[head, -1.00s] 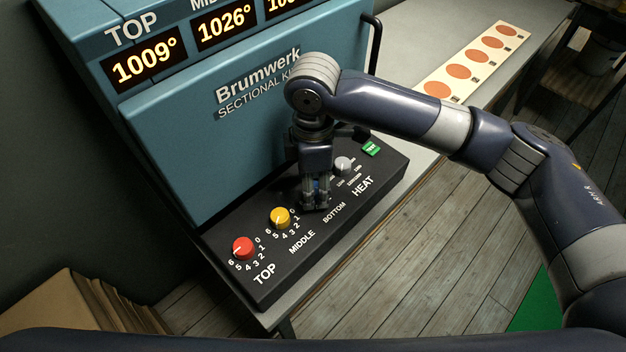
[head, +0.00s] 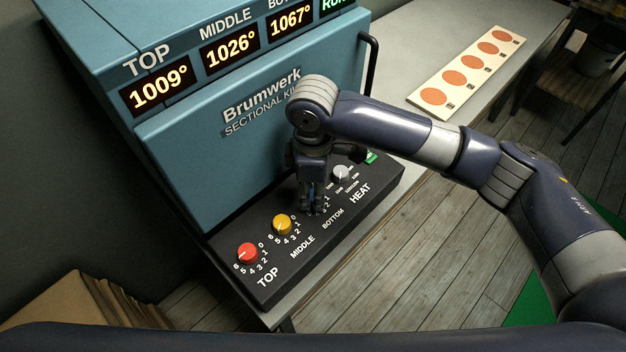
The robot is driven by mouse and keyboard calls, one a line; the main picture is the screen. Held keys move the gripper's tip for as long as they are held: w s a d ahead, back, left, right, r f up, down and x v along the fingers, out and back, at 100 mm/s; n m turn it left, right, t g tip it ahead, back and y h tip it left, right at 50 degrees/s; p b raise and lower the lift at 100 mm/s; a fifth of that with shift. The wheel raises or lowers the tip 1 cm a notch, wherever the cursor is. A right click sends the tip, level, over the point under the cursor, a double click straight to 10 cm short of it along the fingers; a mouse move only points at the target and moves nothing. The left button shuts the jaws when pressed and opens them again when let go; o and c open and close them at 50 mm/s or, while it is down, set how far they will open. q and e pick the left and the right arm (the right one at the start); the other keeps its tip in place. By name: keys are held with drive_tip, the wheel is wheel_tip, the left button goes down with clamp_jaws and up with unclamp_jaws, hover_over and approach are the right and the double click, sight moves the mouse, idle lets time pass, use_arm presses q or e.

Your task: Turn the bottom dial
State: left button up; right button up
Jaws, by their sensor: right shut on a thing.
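The black control panel (head: 345,222) lies in front of the blue kiln (head: 200,165). My right gripper (head: 312,208) points down onto the panel at the BOTTOM position and is shut on the bottom dial, which its fingers hide. The red TOP dial (head: 247,253) and the yellow MIDDLE dial (head: 283,225) are to its left. The grey HEAT dial (head: 341,172) is to its right. The displays read 1009° for TOP (head: 160,92), 1026° for MIDDLE (head: 231,51) and 1067° for the bottom section (head: 291,21). My left gripper is not in view.
A cream board (head: 466,70) with several orange discs lies on the grey table (head: 405,25). Cardboard (head: 65,298) stands at lower left.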

sight(313, 195)
drive_tip(key=m+p, duration=0.2)
drive_tip(key=p, duration=0.1)
drive_tip(key=m+p, duration=0.3)
drive_tip(key=p, duration=0.1)
drive_tip(key=m+p, duration=0.2)
drive_tip(key=p, duration=0.2)
drive_tip(key=shift+r+m, duration=0.25)
drive_tip(key=shift+m, duration=0.05)
drive_tip(key=shift+f+m+p, duration=0.15)
drive_tip(key=shift+m+p, duration=0.65)
drive_tip(key=shift+p, duration=0.2)
drive_tip(key=o, duration=1.1)
wheel_tip(313, 195, up, 12)
drive_tip(key=shift+f, duration=0.1)
